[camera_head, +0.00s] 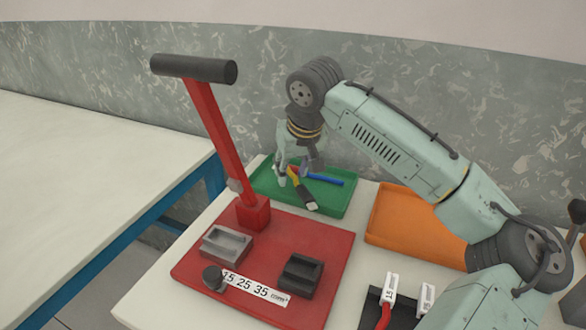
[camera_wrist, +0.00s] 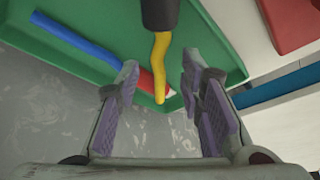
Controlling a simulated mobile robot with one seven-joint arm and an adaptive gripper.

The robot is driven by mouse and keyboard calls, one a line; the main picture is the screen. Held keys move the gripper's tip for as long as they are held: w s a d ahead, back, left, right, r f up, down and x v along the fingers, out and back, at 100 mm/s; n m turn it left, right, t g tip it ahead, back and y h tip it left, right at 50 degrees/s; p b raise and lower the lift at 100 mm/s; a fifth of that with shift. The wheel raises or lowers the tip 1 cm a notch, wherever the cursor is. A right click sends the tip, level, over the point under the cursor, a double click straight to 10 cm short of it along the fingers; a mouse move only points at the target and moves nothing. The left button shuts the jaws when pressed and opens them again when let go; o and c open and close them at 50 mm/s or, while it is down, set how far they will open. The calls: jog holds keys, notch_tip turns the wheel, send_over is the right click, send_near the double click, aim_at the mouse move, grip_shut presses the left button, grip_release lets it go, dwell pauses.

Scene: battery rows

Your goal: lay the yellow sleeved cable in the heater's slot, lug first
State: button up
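The yellow cable (camera_head: 295,177) with its black sleeve (camera_head: 310,201) lies in the green tray (camera_head: 340,199). In the wrist view the yellow cable (camera_wrist: 161,68) runs down from the black sleeve (camera_wrist: 160,12) and appears between my fingers, with gaps on both sides. My gripper (camera_head: 297,172) is low over the tray; in the wrist view my gripper (camera_wrist: 162,75) is open. I cannot make out the lug. A light grey slotted block (camera_head: 226,245) and a dark slotted block (camera_head: 301,275) sit on the red board (camera_head: 255,291); I cannot tell which is the heater.
A blue cable (camera_head: 322,178) lies beside the yellow one; a red piece (camera_wrist: 148,82) shows near my left finger. A red lever (camera_head: 216,135) with a black crossbar stands behind the blocks. An orange tray (camera_head: 400,217) and a dark holder (camera_head: 402,316) are on the right.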

aim_at(301, 186)
jog(key=shift+r, duration=0.3)
jog(key=v, duration=1.1)
jog(key=shift+r, duration=0.4)
jog(key=shift+s, duration=0.2)
